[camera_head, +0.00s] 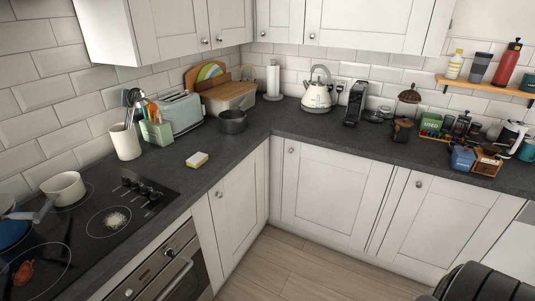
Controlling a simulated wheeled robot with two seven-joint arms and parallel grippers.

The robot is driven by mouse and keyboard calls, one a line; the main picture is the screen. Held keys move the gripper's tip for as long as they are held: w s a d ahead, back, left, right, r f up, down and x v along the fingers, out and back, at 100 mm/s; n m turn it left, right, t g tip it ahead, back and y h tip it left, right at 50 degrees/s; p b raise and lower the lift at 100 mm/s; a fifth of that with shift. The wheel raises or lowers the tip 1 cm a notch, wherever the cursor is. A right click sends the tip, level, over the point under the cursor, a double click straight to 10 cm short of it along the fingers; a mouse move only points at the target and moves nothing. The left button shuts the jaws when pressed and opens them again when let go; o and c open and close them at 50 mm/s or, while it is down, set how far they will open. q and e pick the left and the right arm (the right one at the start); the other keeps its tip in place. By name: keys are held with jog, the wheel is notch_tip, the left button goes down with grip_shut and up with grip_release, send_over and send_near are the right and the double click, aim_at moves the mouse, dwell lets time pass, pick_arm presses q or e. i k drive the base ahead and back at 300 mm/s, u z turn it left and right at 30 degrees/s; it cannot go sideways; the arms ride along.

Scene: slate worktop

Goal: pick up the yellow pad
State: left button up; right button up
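The yellow pad (197,160) lies on the dark slate worktop (185,182), left of the picture's middle. It looks like a small sponge with a pale top and a yellow side. It lies flat and nothing covers it. Neither of my grippers shows in this view.
The hob (142,214) is to the pad's left, with a white pot (64,188) and a blue pan. A utensil crock (125,141), a toaster (181,114) and a dark pot (232,121) stand behind the pad. The worktop around the pad is clear.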

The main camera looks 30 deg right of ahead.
aim_at(197, 159)
jog(key=z, duration=0.3)
jog(key=k, duration=0.4)
jog(key=z, duration=1.5)
jog(key=i, duration=1.3)
jog(key=u, duration=0.4)
